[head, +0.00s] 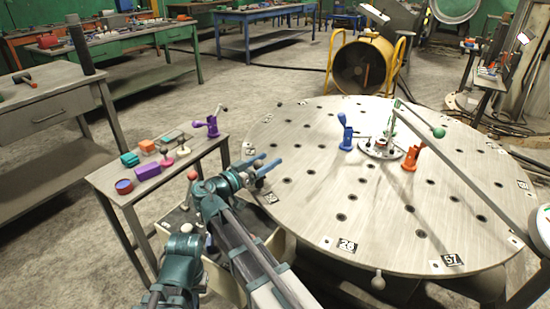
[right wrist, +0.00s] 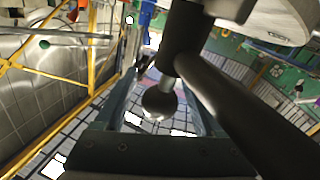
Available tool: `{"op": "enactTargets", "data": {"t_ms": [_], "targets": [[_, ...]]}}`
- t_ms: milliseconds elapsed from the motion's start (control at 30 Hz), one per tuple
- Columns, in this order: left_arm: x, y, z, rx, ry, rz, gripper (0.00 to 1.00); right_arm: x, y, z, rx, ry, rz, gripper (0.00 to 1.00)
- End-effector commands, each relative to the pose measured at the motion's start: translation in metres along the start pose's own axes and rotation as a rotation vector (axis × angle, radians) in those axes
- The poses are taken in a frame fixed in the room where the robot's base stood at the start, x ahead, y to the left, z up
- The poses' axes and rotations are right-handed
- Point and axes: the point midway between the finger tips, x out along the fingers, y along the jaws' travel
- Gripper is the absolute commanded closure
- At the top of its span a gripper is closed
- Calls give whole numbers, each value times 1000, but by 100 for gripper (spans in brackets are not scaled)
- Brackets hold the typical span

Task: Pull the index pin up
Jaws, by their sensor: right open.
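My right gripper (head: 268,169) is at the left edge of the round table, with its blue fingers apart. In the right wrist view, the open jaws of the right gripper (right wrist: 160,112) have a grey ball knob (right wrist: 158,104) on a dark stem between them. The fingers show a gap to the ball on both sides. I cannot tell for certain whether this knob is the index pin. In the head view, a pale ball knob (head: 377,281) stands at the table's front edge, apart from my gripper. My left gripper is out of view.
The round table (head: 330,205) has several holes and number plates. A blue clamp (head: 346,132), an orange clamp (head: 411,158) and a boom with a green ball (head: 439,132) stand on it. A side bench (head: 112,176) with small coloured parts is at left.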

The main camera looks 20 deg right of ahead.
Motion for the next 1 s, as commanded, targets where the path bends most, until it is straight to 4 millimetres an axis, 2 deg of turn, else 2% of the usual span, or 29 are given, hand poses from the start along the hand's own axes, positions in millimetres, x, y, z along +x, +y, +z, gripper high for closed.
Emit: {"op": "enactTargets", "data": {"t_ms": [200,500,600,1000], "targets": [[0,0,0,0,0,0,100,0,0,0,0,0,0,31],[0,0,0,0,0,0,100,0,0,0,0,0,0,85],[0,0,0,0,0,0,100,0,0,0,0,0,0,100],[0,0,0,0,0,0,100,0,0,0,0,0,0,100]]}}
